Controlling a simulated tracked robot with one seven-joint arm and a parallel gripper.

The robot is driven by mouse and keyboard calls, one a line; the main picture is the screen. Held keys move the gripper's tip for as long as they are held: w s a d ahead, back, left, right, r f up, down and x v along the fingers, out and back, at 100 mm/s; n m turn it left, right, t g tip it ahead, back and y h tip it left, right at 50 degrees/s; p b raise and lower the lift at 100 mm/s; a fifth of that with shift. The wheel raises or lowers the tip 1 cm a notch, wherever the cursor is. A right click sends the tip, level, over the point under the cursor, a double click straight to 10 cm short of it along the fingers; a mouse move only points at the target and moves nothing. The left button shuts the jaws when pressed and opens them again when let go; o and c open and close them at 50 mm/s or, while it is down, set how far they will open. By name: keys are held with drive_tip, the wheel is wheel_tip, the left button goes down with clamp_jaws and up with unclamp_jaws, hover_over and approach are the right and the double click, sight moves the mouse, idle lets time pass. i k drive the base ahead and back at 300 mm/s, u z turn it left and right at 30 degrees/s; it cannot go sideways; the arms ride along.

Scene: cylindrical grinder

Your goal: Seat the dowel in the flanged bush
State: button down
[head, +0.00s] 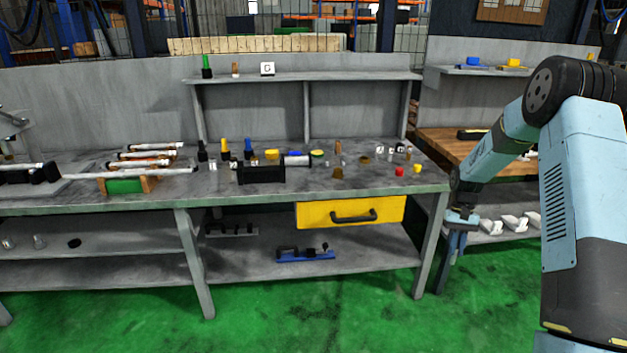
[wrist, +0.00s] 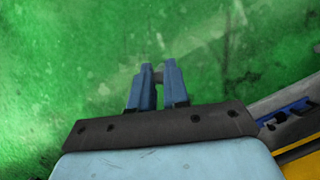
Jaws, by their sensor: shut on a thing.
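My gripper (head: 455,262) hangs off the right front corner of the workbench, pointing down over the green floor. In the wrist view its two blue fingers (wrist: 158,88) are close together, with a small grey piece, taken as the dowel (wrist: 159,76), between their tips. Little of it shows, and I cannot make it out in the head view. Small brass-coloured round parts stand on the right half of the bench, one near the front (head: 337,173) and one farther back (head: 365,160). They are too small to tell which, if any, is the flanged bush.
The grey workbench (head: 240,188) has a yellow drawer (head: 350,212) below its top. A black fixture with a cylinder (head: 262,172) stands mid-bench; rods on a green-and-wood rack (head: 128,184) lie left. Red (head: 399,171) and yellow (head: 417,168) pieces sit near the right end. A wooden bench (head: 455,147) stands right.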

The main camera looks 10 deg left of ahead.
sight(338, 174)
drive_tip(key=z, duration=2.45)
drive_tip(key=i, duration=0.1)
drive_tip(key=u, duration=3.2)
drive_tip(key=i, duration=1)
drive_tip(key=z, duration=0.05)
